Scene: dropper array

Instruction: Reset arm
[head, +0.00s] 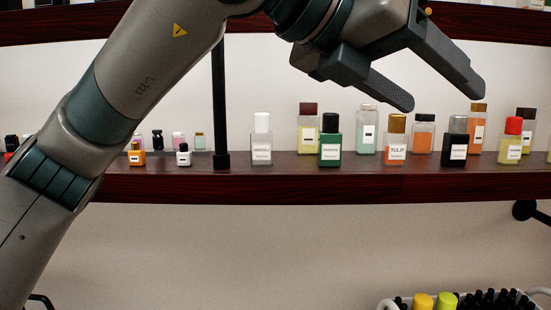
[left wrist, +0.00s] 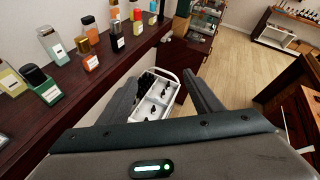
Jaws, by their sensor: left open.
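My left gripper (head: 445,88) is open and empty, raised in front of the shelf and above the bottles at the right. Its two dark fingers also show in the left wrist view (left wrist: 165,100), apart with nothing between them. My left arm crosses the head view from the lower left to the top. My right gripper is not in view.
A dark wooden shelf (head: 300,187) holds several bottles, including a green one (head: 330,148) and a white-capped one (head: 262,145). A white basket (left wrist: 157,98) of dark-topped items stands below. A black post (head: 220,100) rises behind my arm. Open floor (left wrist: 235,65) lies beyond.

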